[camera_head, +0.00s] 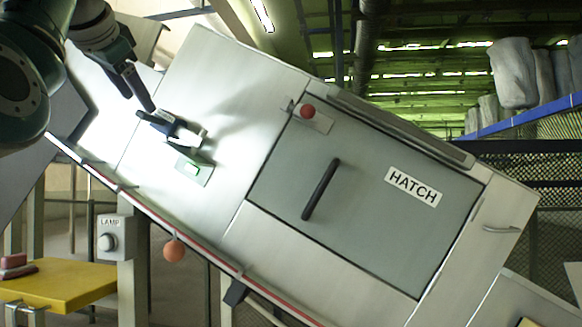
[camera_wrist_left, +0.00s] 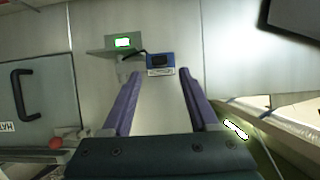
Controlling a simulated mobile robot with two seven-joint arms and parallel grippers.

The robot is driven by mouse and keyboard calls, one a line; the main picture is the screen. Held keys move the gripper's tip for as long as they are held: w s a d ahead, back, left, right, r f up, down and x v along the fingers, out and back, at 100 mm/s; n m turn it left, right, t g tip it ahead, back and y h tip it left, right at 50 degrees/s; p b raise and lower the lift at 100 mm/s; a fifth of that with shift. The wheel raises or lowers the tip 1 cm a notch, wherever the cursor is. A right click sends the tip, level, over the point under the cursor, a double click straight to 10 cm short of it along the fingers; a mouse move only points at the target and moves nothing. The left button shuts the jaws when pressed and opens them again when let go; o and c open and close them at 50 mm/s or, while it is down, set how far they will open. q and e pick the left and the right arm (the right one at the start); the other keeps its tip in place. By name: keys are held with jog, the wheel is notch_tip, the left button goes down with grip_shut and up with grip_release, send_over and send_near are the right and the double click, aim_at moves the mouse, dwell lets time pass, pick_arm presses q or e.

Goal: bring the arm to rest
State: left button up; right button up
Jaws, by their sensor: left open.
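My left arm comes in from the top left in the head view. Its left gripper (camera_head: 183,133) is in front of the pale panel (camera_head: 215,75), left of the hatch. In the left wrist view my left gripper (camera_wrist_left: 159,82) is open, its two purple fingers apart, with nothing held between them. A small blue device (camera_wrist_left: 160,71) with a dark screen lies ahead of the fingertips, apart from them as far as I can tell. A dark cord runs from it toward a plate with a green light (camera_wrist_left: 123,42). My right gripper is not in view.
The grey hatch (camera_head: 350,225) has a black handle (camera_head: 320,190) and a red knob (camera_head: 307,111). A lamp switch box (camera_head: 107,240), an orange ball (camera_head: 174,250) and a yellow table (camera_head: 60,282) are at lower left. Bags (camera_head: 513,72) sit behind a blue rail, right.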

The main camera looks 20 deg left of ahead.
pick_arm(q)
jog(key=s+d+f+g, duration=0.1)
jog(key=s+d+f, duration=0.15)
jog(key=f, duration=0.75)
jog(key=s+d+f+g+h, duration=0.15)
jog(key=d+f, duration=0.25)
jog(key=f, duration=0.6)
jog(key=s+d+f+g+y, duration=0.15)
jog(key=d+f, duration=0.25)
jog(key=f, duration=0.6)
jog(key=s+d+f+g+h, duration=0.1)
jog(key=s+d+f, duration=0.3)
jog(key=s, duration=0.5)
jog(key=s+d+f+g+h, duration=0.2)
jog(key=s+d+f, duration=0.3)
jog(key=s+f, duration=0.2)
jog(key=s+d+f+g+h, duration=0.1)
jog(key=s+d+f, duration=0.4)
jog(key=s, duration=0.6)
jog(key=shift+s+f+g+h, duration=0.2)
jog(key=shift+g+h, duration=0.2)
jog(key=shift+h, duration=0.2)
jog(key=shift+d, duration=0.1)
